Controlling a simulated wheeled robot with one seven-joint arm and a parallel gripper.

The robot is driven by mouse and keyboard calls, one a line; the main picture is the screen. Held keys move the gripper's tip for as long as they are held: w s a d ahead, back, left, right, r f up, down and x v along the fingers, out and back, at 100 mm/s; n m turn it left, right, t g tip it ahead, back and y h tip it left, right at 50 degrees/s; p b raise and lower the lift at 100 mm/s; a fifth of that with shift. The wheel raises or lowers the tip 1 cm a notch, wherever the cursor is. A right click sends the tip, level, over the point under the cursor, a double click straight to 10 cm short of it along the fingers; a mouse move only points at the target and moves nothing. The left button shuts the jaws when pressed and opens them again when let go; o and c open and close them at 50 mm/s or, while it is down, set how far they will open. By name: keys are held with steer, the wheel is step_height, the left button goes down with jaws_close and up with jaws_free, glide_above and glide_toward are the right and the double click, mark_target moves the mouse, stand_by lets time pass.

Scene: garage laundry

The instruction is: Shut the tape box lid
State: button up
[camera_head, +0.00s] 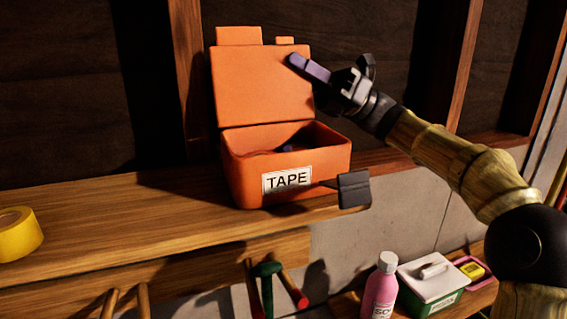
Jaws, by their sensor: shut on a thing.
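The orange tape box (240,180) stands on the wooden shelf with a white "TAPE" label on its front. Its orange lid (260,90) is open and stands about upright at the back. Dark contents show inside the box, but I cannot make them out. My gripper (308,68) comes in from the right, with its purple fingers at the lid's upper right edge. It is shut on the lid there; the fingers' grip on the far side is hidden.
A dark grey block (354,190) sits by the box's right front corner at the shelf edge. Yellow tape (18,233) lies at the left of the shelf (120,225). Below are a pink bottle (381,288), a white-lidded green box (432,280) and hanging tools (267,285).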

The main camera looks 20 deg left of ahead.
steer(key=shift+s+d+r+n+g+h+b, duration=0.1)
steer(key=shift+s+d+n+g+h+b, duration=0.15)
steer(key=shift+n+g, duration=0.5)
steer(key=shift+s+d+r+n+g+h+b, duration=0.15)
steer(key=shift+s+n+g+h, duration=0.25)
steer(key=shift+n, duration=0.55)
steer(key=shift+f, duration=0.1)
steer(key=shift+s+d+n+g+h+b, duration=0.1)
steer(key=shift+s+d+n+g+h, duration=0.1)
steer(key=shift+n+g, duration=0.25)
steer(key=shift+s+d+n+g+h+b, duration=0.15)
steer(key=shift+n+g+h, duration=0.1)
steer(key=shift+n, duration=0.45)
steer(key=shift+s+d+n+g+h+b, duration=0.1)
steer(key=shift+s+n+g+h, duration=0.1)
steer(key=shift+n+g, duration=0.25)
steer(key=shift+n, duration=0.3)
steer(key=shift+s+d+n+g+h, duration=0.3)
steer(key=shift+n+h, duration=0.2)
steer(key=shift+n, duration=0.25)
steer(key=shift+s+d+n+g+h, duration=0.2)
steer(key=shift+n+g+h, duration=0.25)
steer(key=shift+n, duration=0.3)
